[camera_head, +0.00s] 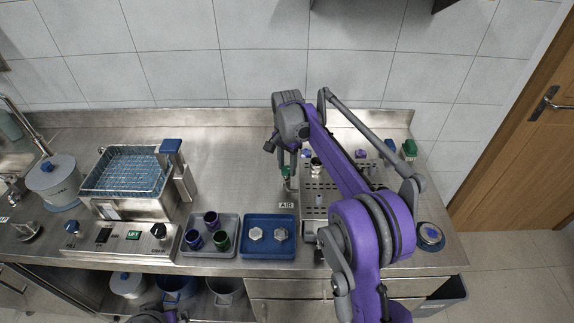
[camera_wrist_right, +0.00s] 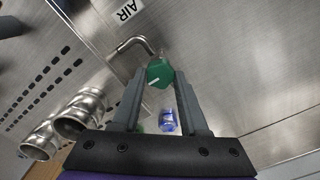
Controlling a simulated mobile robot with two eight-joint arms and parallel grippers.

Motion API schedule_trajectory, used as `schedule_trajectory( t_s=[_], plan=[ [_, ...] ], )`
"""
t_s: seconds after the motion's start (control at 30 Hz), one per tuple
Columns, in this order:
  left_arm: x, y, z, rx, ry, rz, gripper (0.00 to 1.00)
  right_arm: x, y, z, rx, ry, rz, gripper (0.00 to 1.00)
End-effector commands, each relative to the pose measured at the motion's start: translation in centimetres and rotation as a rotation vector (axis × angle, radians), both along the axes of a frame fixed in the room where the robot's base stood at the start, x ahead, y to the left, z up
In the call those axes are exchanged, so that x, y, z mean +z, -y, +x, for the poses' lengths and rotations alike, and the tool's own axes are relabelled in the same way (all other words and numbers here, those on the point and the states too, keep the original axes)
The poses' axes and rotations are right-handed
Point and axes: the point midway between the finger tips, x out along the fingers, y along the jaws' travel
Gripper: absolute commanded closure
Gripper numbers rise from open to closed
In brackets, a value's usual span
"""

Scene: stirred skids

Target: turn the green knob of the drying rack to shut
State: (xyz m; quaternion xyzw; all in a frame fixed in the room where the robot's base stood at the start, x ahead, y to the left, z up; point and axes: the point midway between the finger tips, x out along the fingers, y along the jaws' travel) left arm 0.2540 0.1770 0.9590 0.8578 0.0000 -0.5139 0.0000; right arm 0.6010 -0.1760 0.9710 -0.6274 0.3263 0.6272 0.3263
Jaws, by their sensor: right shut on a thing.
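The green knob (camera_wrist_right: 160,72) sits between the fingertips of my right gripper (camera_wrist_right: 158,88) in the wrist view. The gripper is shut on it. A white line on the knob slants across the picture, and a bent metal pipe runs beside the knob. In the head view the green knob (camera_head: 285,171) shows just below my right gripper (camera_head: 281,152), at the left side of the drying rack (camera_head: 312,212). The rack is a perforated steel box, partly hidden by my right arm. An AIR label (camera_head: 286,205) is near the knob.
A blue tray (camera_head: 246,247) with two metal pieces and a grey tray (camera_head: 186,252) with several cups stand left of the rack. A steel bath with a wire basket (camera_head: 130,170) is further left. The counter behind them is clear.

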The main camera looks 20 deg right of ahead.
Motion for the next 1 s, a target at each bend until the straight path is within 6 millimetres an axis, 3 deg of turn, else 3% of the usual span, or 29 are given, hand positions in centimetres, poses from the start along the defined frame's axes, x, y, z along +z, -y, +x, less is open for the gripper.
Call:
schedule_trajectory(
  t_s=[0.2,0.23,0.4,0.77,1.0],
  plan=[
    [0.0,0.0,0.0,0.0,0.0,0.0,0.0,0.0,0.0,0.0,-0.002,0.0,0.0,1.0],
    [0.0,0.0,0.0,0.0,0.0,0.0,0.0,0.0,0.0,0.0,-0.002,0.0,0.0,0.55],
    [0.0,0.0,0.0,0.0,0.0,0.0,0.0,0.0,0.0,0.0,-0.001,0.0,0.0,0.27],
    [0.1,0.0,0.0,0.0,0.0,0.0,0.0,0.6,0.0,0.0,0.0,0.0,0.0,0.27],
    [0.6,0.0,0.3,0.0,0.005,0.0,0.0,4.8,0.0,0.0,0.0,0.001,0.001,0.27]
  ],
)
